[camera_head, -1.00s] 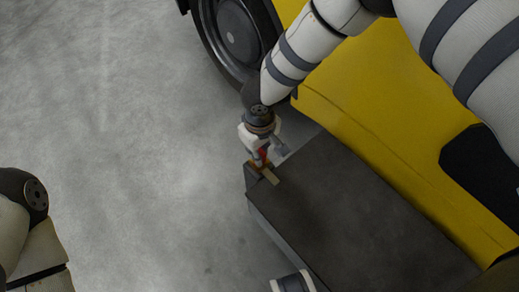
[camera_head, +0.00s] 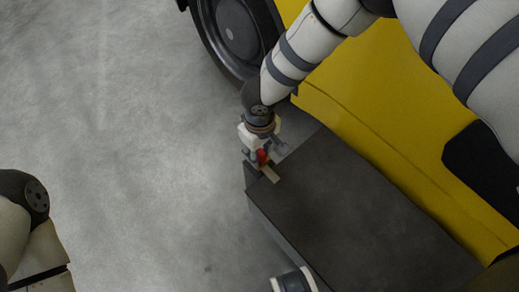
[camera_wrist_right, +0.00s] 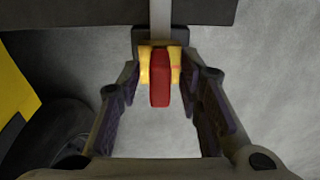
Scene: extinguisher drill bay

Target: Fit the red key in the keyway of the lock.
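The red key (camera_wrist_right: 160,84) stands upright in the right wrist view, in front of the brass-yellow lock (camera_wrist_right: 145,62), with yellow showing on both sides of it. I cannot tell how deep the key sits in the keyway. My right gripper (camera_wrist_right: 160,125) is open, one finger to each side of the key with clear gaps. In the head view the right gripper (camera_head: 264,153) is at the far left corner of the dark bench, with the red key (camera_head: 263,156) between its fingers. The lock is mostly hidden there.
The dark bench (camera_head: 345,215) has a bare top, with a pale strip (camera_head: 270,174) at the corner by the lock. A yellow vehicle body (camera_head: 400,125) and black wheel (camera_head: 226,35) stand behind. Grey floor (camera_head: 130,130) is clear at left.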

